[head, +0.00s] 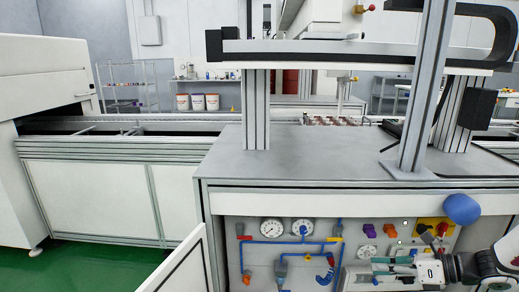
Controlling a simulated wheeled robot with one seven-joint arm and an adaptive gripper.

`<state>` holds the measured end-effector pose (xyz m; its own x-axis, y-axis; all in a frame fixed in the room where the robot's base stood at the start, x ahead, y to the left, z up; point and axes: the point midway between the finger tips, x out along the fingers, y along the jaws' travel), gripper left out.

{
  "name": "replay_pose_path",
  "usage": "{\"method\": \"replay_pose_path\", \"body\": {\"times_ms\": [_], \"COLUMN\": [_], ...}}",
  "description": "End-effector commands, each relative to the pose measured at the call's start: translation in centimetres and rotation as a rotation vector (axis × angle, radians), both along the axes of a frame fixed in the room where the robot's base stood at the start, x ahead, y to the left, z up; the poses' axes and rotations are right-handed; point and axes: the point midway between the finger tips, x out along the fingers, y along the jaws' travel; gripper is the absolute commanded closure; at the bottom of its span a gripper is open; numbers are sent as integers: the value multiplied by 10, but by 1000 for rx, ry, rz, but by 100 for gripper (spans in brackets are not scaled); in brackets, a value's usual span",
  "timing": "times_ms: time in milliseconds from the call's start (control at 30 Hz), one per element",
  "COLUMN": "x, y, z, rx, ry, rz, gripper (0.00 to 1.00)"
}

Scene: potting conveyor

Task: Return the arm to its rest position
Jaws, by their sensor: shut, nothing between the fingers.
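My arm reaches in from the lower right corner of the head view. My gripper (378,268) points left, in front of the lower panel of the workstation. Its fingers look closed and I see nothing held between them. The fingers overlap the panel's fittings in the picture, so I cannot tell how far they stand from it.
The grey workstation top (290,155) carries a metal gantry (255,110). Below it is a panel with gauges (271,230), blue pipes (290,242) and valves. An open white door (178,265) stands lower left. A conveyor (110,140) runs behind; green floor (90,270) is clear.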

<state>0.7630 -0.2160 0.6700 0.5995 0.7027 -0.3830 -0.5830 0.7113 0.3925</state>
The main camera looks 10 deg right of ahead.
Motion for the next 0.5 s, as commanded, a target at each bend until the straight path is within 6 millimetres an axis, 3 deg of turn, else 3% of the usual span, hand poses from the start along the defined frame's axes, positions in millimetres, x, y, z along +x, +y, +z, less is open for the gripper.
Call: {"method": "replay_pose_path", "body": {"times_ms": [100,267,500], "x": [-4,-22,-66], "y": [44,97,164], "z": [36,74,124], "rx": [-156,-339,-583], "ry": [-56,-141,-288], "rz": [219,500,915], "gripper": [100,100,100]}}
